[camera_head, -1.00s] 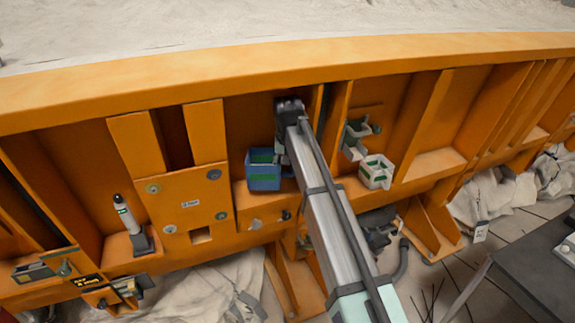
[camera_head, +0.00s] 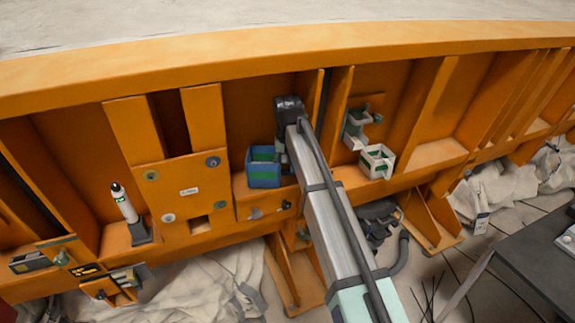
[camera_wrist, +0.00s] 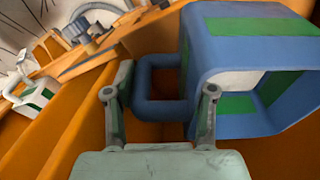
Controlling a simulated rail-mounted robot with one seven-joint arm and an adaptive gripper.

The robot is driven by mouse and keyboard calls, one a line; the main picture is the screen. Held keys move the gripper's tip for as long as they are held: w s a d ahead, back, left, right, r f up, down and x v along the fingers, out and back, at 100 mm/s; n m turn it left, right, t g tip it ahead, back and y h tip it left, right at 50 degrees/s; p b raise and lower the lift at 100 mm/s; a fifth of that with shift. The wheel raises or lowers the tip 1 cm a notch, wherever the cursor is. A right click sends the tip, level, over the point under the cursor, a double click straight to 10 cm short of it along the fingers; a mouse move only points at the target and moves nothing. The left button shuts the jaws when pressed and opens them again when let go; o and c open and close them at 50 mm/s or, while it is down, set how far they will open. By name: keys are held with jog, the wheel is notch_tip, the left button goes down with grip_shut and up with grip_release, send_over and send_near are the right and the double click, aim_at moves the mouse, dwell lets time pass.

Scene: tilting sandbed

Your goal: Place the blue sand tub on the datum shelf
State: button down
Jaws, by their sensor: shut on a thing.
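The blue tub (camera_head: 264,180) has green patches and an open top. It sits left of my gripper (camera_head: 284,158) in the head view, in front of an orange bay and at the level of an orange ledge (camera_head: 250,205). I cannot tell whether its base touches the ledge, or whether this ledge is the datum shelf. In the wrist view the tub (camera_wrist: 225,90) fills the right side. Its looped blue handle (camera_wrist: 150,108) lies between the fingers of my gripper (camera_wrist: 163,95), which is shut on it.
A white tub (camera_head: 377,161) with green patches stands on a ledge to the right, below a grey-white bracket (camera_head: 357,128). A labelled orange plate (camera_head: 188,192) is to the left, then a white cylinder on a stand (camera_head: 126,205). Orange ribs flank the bay.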

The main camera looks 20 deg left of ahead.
jog(key=shift+f, duration=0.1)
jog(key=shift+c, duration=1.5)
grip_release()
